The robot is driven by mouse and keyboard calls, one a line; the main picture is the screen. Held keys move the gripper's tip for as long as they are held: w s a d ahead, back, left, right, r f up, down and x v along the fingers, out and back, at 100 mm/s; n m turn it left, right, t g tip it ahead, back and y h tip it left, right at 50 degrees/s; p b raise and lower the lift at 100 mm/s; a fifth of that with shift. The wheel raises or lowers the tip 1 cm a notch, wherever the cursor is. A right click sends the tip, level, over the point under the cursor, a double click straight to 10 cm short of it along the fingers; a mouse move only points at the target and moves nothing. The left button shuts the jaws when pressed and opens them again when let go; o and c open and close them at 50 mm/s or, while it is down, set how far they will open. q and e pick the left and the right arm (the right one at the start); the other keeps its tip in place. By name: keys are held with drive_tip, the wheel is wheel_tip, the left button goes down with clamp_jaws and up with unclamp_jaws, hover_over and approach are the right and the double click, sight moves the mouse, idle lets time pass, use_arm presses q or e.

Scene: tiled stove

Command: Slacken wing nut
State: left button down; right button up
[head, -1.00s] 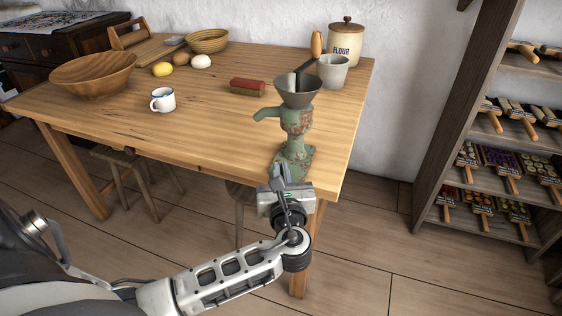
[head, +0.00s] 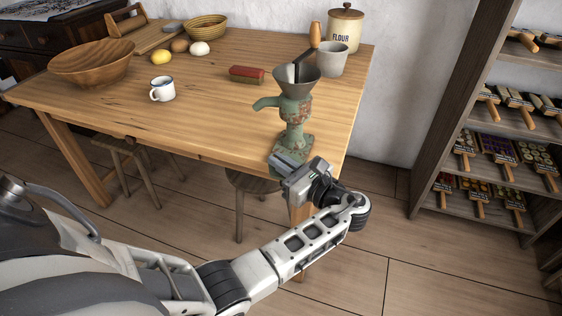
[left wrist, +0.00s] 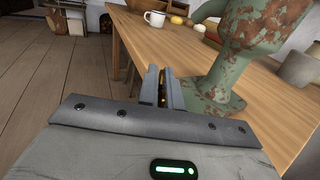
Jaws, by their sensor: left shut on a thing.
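A worn green-and-rust hand mill (head: 293,115) stands upright at the table's front right corner. Its foot and stem also show close up in the left wrist view (left wrist: 240,50). My left gripper (head: 284,163) is at the table edge, just in front of the mill's foot. In the left wrist view the two fingers (left wrist: 160,88) are close together, beside the foot, with a small brass-coloured bit, the wing nut (left wrist: 162,92), showing between them. Most of the nut is hidden by the fingers. My right gripper is not in view.
A stool (head: 250,184) is under the front edge. A shelf stands at right.

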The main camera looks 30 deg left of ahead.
use_arm(q)
drive_tip(key=shift+a+f+g, duration=0.1)
drive_tip(key=shift+f+g, duration=0.05)
drive_tip(key=shift+g, duration=0.15)
drive_tip(key=c, duration=1.6)
unclamp_jaws()
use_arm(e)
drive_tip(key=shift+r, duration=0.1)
